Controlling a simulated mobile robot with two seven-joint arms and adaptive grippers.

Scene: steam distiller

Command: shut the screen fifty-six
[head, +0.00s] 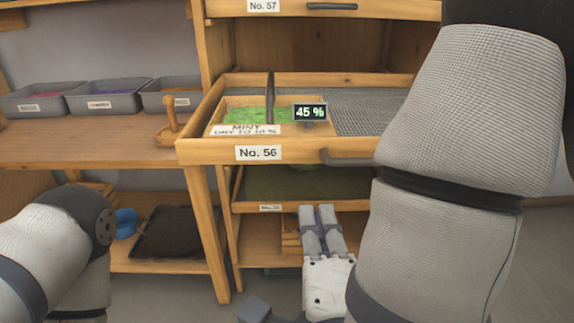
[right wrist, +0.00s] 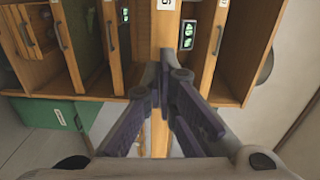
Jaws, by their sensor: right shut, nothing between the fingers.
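Screen No. 56 (head: 258,153) is a wooden-framed mesh tray. In the head view it stands pulled out from the rack, with a dark bar handle (head: 347,158) on its front. On it are green mint, a written card and a 45 % display (head: 310,112). My right gripper (head: 320,210) is shut and empty. In the head view it appears below the screen's front, fingers pointing up. Its shut fingers show in the right wrist view (right wrist: 165,72), in front of a wooden front with a partly cut-off label. Contact cannot be told. My left gripper is not visible.
Screen No. 57 (head: 262,6) is above, and another screen (head: 270,208) is below. A wooden peg-like piece (head: 170,122) stands on the shelf (head: 90,152) left of the screen. Grey bins (head: 105,97) line that shelf. A dark tray (head: 165,235) sits lower left.

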